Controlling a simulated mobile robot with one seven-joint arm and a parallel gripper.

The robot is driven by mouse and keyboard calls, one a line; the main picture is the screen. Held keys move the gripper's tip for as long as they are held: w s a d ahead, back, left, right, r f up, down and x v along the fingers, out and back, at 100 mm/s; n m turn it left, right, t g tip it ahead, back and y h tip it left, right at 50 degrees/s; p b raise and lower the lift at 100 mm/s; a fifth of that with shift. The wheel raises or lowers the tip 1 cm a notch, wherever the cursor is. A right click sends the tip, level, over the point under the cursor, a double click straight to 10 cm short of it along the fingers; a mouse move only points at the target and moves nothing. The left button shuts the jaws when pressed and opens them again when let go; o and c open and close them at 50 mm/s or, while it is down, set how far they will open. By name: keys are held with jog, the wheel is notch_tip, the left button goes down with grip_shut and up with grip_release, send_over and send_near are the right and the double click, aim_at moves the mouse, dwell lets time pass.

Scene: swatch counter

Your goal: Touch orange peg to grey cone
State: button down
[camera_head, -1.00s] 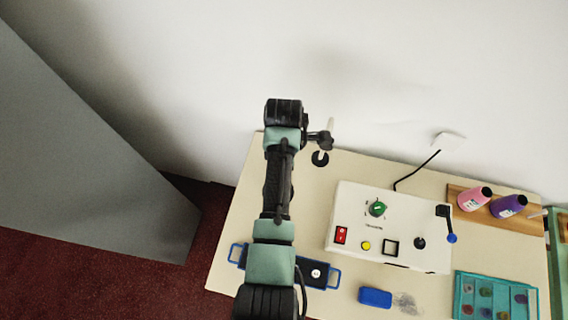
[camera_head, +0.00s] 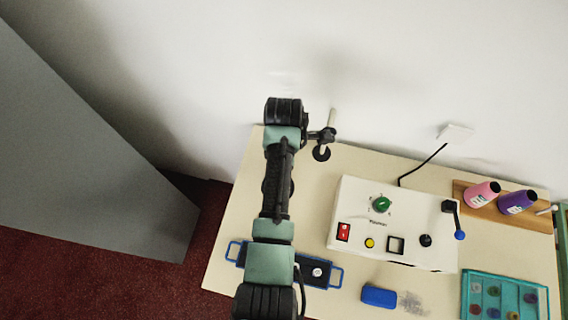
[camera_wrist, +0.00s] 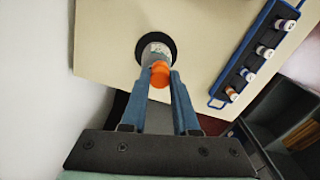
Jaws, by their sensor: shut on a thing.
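In the wrist view, my gripper (camera_wrist: 160,78) is shut on the orange peg (camera_wrist: 159,76), whose rounded orange end shows between the two blue-grey fingertips. The grey cone (camera_wrist: 153,57), with a pale label near its top, stands just past the peg on a round black base (camera_wrist: 170,42). Peg and cone overlap in this view; I cannot tell whether they touch. In the head view, my gripper (camera_head: 327,135) is small and dark above the black base (camera_head: 321,154), near a pale upright post (camera_head: 332,118). The peg cannot be made out there.
A blue-handled dark tray (camera_wrist: 236,72) holds several small capped items. A white control box (camera_head: 355,205) with knob and lever stands right of the base. A wall rises behind the table.

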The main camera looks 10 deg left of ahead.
jog(key=shift+f, duration=0.45)
jog(key=shift+s+f, duration=0.15)
dwell(1.1)
jog(key=shift+r+p, duration=2.5)
jog(key=shift+r, duration=0.15)
jog(key=shift+w, duration=0.2)
